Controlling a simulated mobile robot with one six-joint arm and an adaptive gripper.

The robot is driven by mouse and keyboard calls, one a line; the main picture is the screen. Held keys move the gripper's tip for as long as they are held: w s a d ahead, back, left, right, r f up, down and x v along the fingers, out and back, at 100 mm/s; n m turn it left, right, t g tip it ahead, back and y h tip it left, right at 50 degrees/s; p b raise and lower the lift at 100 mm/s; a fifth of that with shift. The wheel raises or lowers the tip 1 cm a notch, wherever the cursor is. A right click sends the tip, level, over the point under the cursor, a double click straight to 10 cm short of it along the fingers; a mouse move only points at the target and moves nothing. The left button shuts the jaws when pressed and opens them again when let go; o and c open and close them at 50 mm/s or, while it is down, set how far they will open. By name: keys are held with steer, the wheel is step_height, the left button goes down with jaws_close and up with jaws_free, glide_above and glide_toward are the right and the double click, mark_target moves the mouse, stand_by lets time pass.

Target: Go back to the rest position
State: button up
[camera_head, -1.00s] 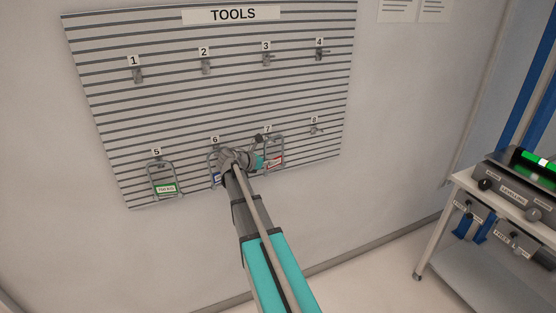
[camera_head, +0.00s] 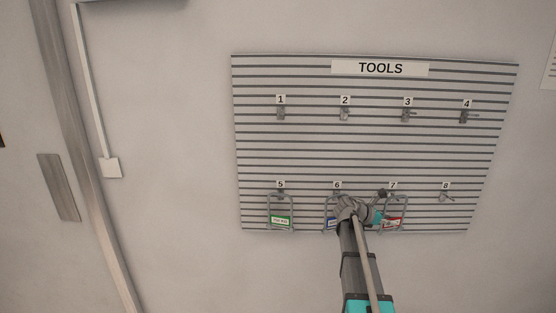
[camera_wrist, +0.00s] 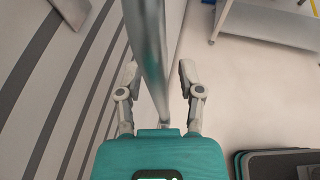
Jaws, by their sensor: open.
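My gripper (camera_head: 378,212) is at the tool board, at the hook numbered 7, in the head view. In the wrist view my gripper (camera_wrist: 158,85) has its two fingers spread apart. A grey metal bar (camera_wrist: 148,50) runs between them, with gaps at both sides. The bar seems to be part of the red-labelled frame (camera_head: 394,222) hanging at hook 7. My arm partly hides the blue-labelled frame (camera_head: 331,223) at hook 6.
The striped tool board (camera_head: 330,155) is on the wall. A green-labelled frame (camera_head: 281,221) hangs at hook 5. Hooks 1 to 4 and 8 look empty. The wrist view shows open floor and a white cart (camera_wrist: 265,22) at upper right.

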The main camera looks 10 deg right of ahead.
steer(key=shift+w+d+r, duration=0.1)
steer(key=shift+w+r, duration=0.05)
steer(key=shift+w, duration=0.5)
step_height(320, 180, up, 3)
steer(key=p, duration=0.3)
steer(key=shift+w+r, duration=0.15)
steer(key=shift+r, duration=0.05)
steer(key=s+a+f+m+y, duration=0.3)
steer(key=s+a+m, duration=0.3)
steer(key=a, duration=0.6)
steer(key=s+a+f+m+y+p, duration=0.1)
steer(key=s+a+f+m+y, duration=0.3)
steer(key=a, duration=0.9)
steer(key=s+a+f+m+y+p, duration=0.1)
steer(key=s+a+f+m+y, duration=0.2)
steer(key=a, duration=1)
steer(key=s+m+y, duration=0.3)
steer(key=s+m, duration=0.2)
steer(key=s, duration=0.2)
steer(key=shift+a+f, duration=0.25)
